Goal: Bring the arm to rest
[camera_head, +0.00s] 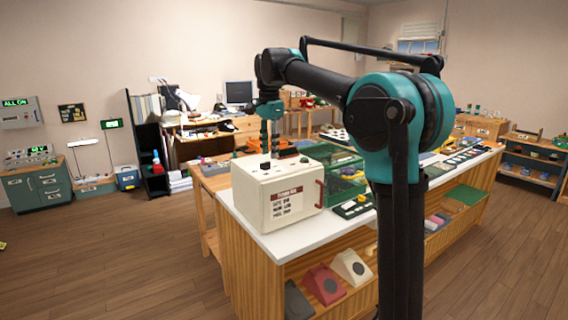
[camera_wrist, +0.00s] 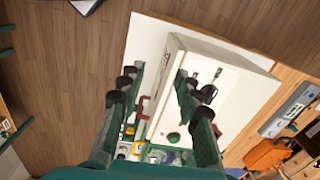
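My gripper (camera_head: 267,148) points down over the top of a cream box (camera_head: 258,205) on the white-topped counter. The box has a printed label on its front and a red handle on its right side. My arm reaches from the right, bent at a large teal joint. In the wrist view the two fingers (camera_wrist: 158,78) stand apart with nothing held between them. The box (camera_wrist: 226,75) lies below and partly behind the right finger, with black parts on its top. I cannot tell how far the fingertips are above it.
Green bins (camera_head: 342,182) stand right of the box on the white counter (camera_head: 278,238). A desk with a monitor (camera_head: 238,92) is behind.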

